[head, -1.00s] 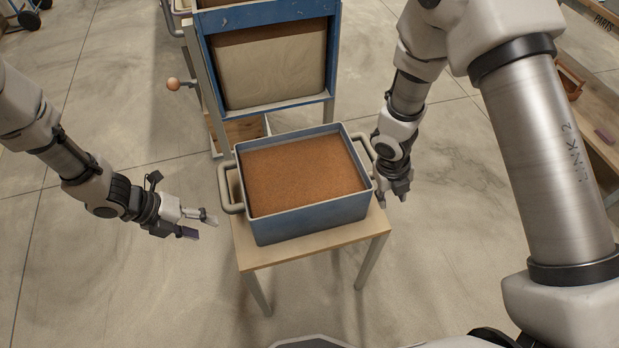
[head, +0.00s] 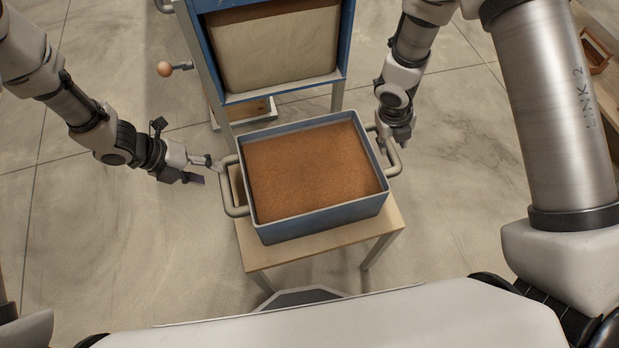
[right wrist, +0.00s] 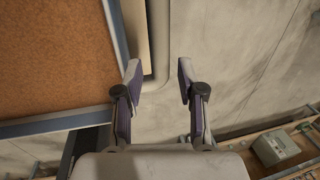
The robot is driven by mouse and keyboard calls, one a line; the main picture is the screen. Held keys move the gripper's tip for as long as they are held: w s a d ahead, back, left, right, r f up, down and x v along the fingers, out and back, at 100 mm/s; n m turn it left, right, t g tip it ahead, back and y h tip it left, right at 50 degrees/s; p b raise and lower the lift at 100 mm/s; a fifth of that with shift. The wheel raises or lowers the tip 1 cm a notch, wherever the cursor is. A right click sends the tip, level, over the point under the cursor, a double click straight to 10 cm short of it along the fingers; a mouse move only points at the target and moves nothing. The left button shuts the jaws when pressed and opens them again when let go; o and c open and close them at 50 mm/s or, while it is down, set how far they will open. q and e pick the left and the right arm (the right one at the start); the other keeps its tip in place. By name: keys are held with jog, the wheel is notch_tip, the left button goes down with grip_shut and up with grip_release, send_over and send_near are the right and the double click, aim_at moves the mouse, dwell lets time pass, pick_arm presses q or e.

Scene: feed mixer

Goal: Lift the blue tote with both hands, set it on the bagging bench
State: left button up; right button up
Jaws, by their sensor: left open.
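The blue tote (head: 320,222), filled with brown granular feed (head: 312,168), sits on a small wooden-topped stand (head: 270,254). It has a grey handle on each side. My left gripper (head: 207,170) is open beside the left handle (head: 228,197), its tips just left of that handle. I cannot tell whether either gripper touches a handle.
A blue-framed machine (head: 280,92) with a pale bin front stands just behind the tote. A knob on a lever (head: 165,69) sticks out to its left. A wooden box (head: 597,52) is at the far right. The floor left of the stand is clear.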

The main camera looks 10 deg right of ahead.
aim_at(220, 178)
pick_arm(q)
jog(key=x, duration=0.5)
jog(key=shift+d+f, duration=0.1)
pick_arm(e)
jog(key=f, duration=0.2)
jog(key=d+f, duration=0.1)
jog(key=f, duration=0.2)
jog(key=shift+d+f, duration=0.1)
pick_arm(q)
jog(key=shift+d+f, duration=0.2)
jog(key=shift+f, duration=0.15)
pick_arm(e)
jog(key=shift+f, duration=0.35)
pick_arm(q)
jog(key=c, duration=0.4)
pick_arm(e)
jog(key=c, duration=0.4)
pick_arm(q)
grip_shut()
pick_arm(e)
grip_shut()
